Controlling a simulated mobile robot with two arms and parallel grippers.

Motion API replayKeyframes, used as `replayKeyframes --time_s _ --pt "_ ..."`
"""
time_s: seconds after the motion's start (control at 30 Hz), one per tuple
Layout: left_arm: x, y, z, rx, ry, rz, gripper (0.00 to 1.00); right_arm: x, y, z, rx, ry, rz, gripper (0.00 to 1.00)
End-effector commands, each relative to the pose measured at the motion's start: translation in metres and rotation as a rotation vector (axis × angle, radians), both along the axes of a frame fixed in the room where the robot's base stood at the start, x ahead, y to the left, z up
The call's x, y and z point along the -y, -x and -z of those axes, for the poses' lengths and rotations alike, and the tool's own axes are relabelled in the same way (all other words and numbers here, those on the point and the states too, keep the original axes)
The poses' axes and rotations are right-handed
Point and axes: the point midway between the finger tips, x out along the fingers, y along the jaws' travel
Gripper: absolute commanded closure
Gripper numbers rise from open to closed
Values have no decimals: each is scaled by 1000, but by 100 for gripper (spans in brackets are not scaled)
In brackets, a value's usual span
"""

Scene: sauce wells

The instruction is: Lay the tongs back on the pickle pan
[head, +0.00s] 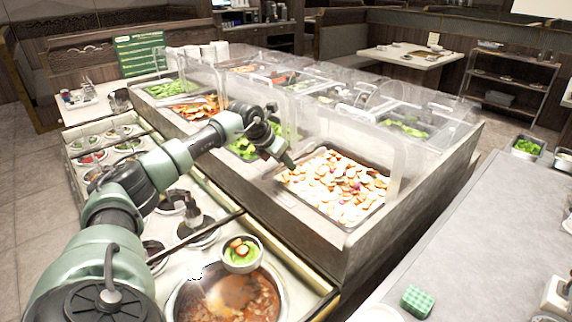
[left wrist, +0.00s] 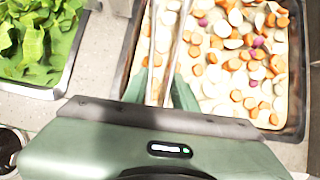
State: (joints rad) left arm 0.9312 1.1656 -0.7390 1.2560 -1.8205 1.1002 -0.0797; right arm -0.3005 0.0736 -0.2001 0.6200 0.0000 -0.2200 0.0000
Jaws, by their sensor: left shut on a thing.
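The pickle pan (head: 318,214) is a dark-rimmed pan of mixed white, orange and purple pieces at the near end of the covered counter. Its rim (left wrist: 298,70) also shows in the left wrist view. My left gripper (head: 288,162) is over the pan's left end. In the left wrist view my left gripper (left wrist: 163,95) is shut on the metal tongs (left wrist: 153,50), whose two arms reach up the picture above the pickles. Whether the tongs touch the pickles I cannot tell. My right gripper is in neither view.
Clear guards (head: 375,150) stand around the pans. A pan of green leaves (left wrist: 40,45) lies left of the pickle pan. A small bowl (head: 241,268) and a large soup pot (head: 280,300) stand below my left arm. The grey counter (head: 450,225) at right is mostly clear.

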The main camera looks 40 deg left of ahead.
Motion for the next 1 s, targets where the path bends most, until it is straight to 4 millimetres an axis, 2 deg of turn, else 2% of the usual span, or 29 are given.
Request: replayKeyframes --time_s 0.13,0.87,0.97,1.0 --pt "0 0 13 1 1 1 78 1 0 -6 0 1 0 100" --pt "0 0 26 2 1 1 78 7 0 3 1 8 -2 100" --pt "0 0 27 1 1 1 53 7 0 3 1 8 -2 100" --pt "0 0 27 1 1 1 51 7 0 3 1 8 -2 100"
